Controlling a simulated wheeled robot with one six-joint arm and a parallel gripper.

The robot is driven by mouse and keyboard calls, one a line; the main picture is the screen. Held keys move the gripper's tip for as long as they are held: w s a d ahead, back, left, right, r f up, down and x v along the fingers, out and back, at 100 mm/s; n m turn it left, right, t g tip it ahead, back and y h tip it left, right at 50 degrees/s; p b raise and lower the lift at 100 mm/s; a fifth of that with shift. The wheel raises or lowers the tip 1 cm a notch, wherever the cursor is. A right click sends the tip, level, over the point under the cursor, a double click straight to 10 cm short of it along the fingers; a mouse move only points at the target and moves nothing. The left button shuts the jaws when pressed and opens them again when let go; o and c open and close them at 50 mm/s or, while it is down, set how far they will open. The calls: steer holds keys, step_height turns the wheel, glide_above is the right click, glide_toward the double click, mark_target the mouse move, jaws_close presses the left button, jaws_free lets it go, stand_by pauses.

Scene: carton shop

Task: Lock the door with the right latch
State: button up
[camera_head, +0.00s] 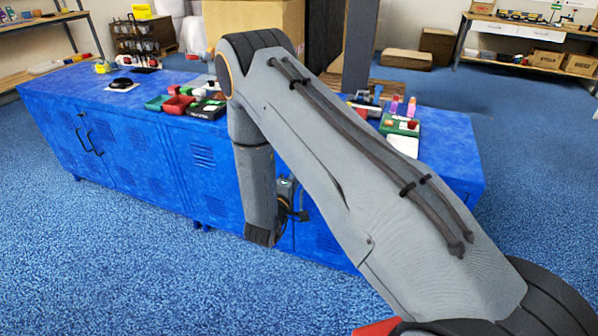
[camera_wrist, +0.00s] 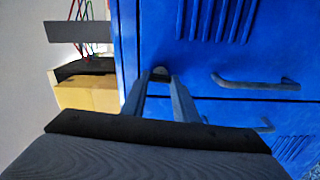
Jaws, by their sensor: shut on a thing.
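In the wrist view my gripper (camera_wrist: 160,86) has its two fingers closed in on a small dark latch (camera_wrist: 160,73) on the blue cabinet door (camera_wrist: 200,75). The fingers hide part of the latch, and I cannot tell if it is locked. A grey bar handle (camera_wrist: 255,82) is on the door to the right of the latch, and a second handle (camera_wrist: 265,125) is on the neighbouring door. In the head view my forearm and wrist cover much of the right-hand blue cabinet (camera_head: 325,240), and the latch cannot be made out there.
Trays and small goods, including a red bin (camera_head: 179,103) and a green tray (camera_head: 399,125), stand on the cabinet tops. A left-hand cabinet (camera_head: 130,155) has black handles (camera_head: 90,140). The blue carpet (camera_head: 120,270) in front is clear. Shelves with boxes stand behind.

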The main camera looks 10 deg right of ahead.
steer(key=shift+n, duration=0.6)
steer(key=o, duration=1.1)
steer(key=shift+c, duration=0.2)
steer(key=shift+a, duration=0.1)
steer(key=v, duration=0.7)
steer(key=shift+s+a, duration=0.2)
steer(key=shift+s, duration=0.05)
